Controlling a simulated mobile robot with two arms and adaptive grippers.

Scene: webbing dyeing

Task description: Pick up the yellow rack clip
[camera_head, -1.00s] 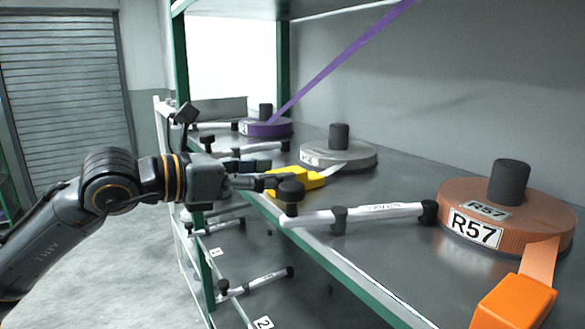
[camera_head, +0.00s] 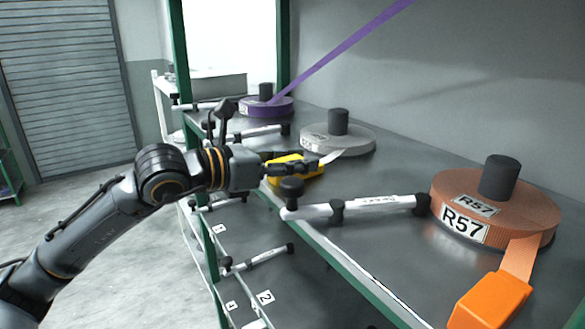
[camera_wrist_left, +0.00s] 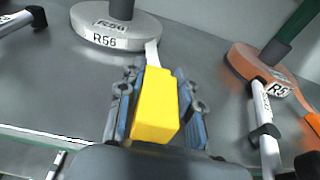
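The yellow rack clip (camera_head: 312,170) is at the shelf's front edge, on the end of the grey webbing tape from the R56 roll (camera_head: 350,141). My left gripper (camera_head: 290,163) reaches it from the left. In the left wrist view, the yellow clip (camera_wrist_left: 155,105) lies between the two blue-padded fingers, one along each side and very close to it. Whether both pads press on it cannot be told. The clip shows no clear lift from the shelf. My right gripper is not in view.
The orange R57 roll (camera_head: 520,212) and an orange clip (camera_head: 490,302) stand at the right. A purple roll (camera_head: 280,106) stands farther back. The floor at left is clear.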

